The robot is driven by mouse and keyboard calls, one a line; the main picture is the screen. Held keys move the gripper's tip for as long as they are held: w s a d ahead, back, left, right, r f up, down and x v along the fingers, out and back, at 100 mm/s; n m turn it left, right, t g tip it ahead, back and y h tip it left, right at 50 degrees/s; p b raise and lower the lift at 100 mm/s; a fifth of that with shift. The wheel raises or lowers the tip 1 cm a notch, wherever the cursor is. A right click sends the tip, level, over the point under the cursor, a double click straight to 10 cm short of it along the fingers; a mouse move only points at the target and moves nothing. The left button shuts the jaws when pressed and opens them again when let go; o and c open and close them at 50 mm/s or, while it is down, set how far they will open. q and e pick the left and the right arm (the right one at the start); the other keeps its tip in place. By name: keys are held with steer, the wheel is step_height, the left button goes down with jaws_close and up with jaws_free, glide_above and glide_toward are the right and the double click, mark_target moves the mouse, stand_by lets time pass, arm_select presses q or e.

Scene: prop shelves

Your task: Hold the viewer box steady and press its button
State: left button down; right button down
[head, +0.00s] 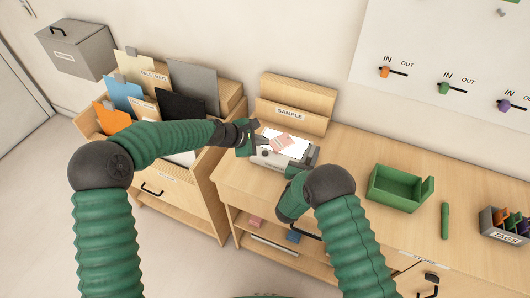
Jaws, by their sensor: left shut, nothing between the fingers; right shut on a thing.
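The viewer box (268,158) is a pale box with a bright white top, standing on the wooden counter below the SAMPLE rack. A small pinkish piece (281,142) shows on its lit top. My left gripper (256,139) is shut and empty at the box's left side, close to its upper left edge. My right gripper (300,172) is at the box's front right and is shut on the viewer box; its fingertips are partly hidden by my wrist. I cannot make out the button in this view.
The SAMPLE rack (291,103) stands right behind the box. A green tray (397,190), a green cylinder (445,221) and the TAGS bin (501,229) are on the counter to the right. A folder drawer (172,180) is at the left. Counter between box and tray is clear.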

arm_select(q)
steer(key=shift+r, duration=1.2)
arm_select(e)
steer(key=c, duration=1.3)
jaws_free()
steer(key=shift+o, duration=0.2)
